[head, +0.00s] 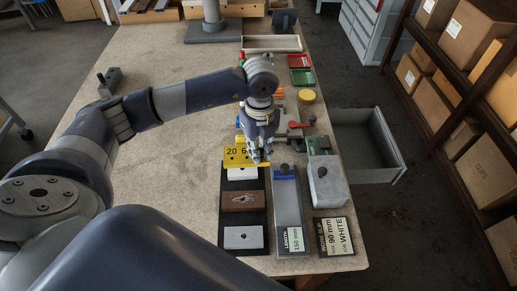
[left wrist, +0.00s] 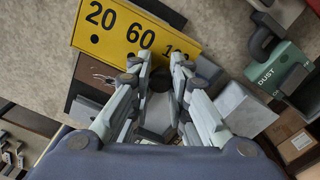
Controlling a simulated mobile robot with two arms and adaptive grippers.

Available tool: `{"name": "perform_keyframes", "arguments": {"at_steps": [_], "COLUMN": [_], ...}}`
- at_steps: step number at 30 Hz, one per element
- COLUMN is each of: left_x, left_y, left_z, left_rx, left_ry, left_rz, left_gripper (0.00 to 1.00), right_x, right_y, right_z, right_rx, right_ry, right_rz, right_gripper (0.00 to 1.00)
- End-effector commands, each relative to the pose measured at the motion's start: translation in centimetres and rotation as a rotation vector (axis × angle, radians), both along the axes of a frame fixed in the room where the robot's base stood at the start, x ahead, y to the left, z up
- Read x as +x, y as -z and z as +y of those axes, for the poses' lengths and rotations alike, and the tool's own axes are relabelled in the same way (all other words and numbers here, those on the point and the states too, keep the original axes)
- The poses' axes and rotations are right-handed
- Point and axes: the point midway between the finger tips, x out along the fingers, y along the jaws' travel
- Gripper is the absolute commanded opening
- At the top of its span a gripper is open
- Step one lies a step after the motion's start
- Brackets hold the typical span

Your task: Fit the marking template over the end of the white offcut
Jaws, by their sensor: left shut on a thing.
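The yellow marking template (head: 235,158), with black numbers, is in my left gripper (head: 259,159), which is shut on its right part. The white offcut (head: 242,174) lies at the far end of a black board, just below the template in the head view. The template hides its far part, so I cannot tell whether they touch. My right gripper is not in view.
The black board (head: 228,218) also bears a brown piece (head: 243,200) and a pale grey block (head: 243,238). Right of it are a narrow grey tray (head: 287,205), a grey block (head: 327,187) and a label plate (head: 335,237). The bench left of the board is clear.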

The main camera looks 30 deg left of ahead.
Motion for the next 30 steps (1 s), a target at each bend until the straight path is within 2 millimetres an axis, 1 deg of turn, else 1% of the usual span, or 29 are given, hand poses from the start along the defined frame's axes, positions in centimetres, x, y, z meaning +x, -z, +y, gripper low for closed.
{"name": "perform_keyframes", "arguments": {"at_steps": [5, 15, 21, 30], "left_x": [0.0, 0.0, 0.0, 0.0], "left_y": [0.4, 3.3, 4.6, 4.8], "left_z": [0.0, 0.0, 0.0, 0.0], "left_rx": [0.001, 0.001, 0.000, 0.000], "left_ry": [0.000, 0.000, 0.000, 0.000], "left_rz": [-0.001, -0.001, -0.001, -0.001], "left_gripper": [0.00, 0.00, 0.00, 0.00], "right_x": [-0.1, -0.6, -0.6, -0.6], "right_y": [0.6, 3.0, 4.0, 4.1], "right_z": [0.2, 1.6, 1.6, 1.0], "right_rx": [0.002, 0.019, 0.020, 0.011], "right_ry": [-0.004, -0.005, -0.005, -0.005], "right_rz": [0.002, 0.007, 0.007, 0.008], "right_gripper": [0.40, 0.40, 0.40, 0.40]}}
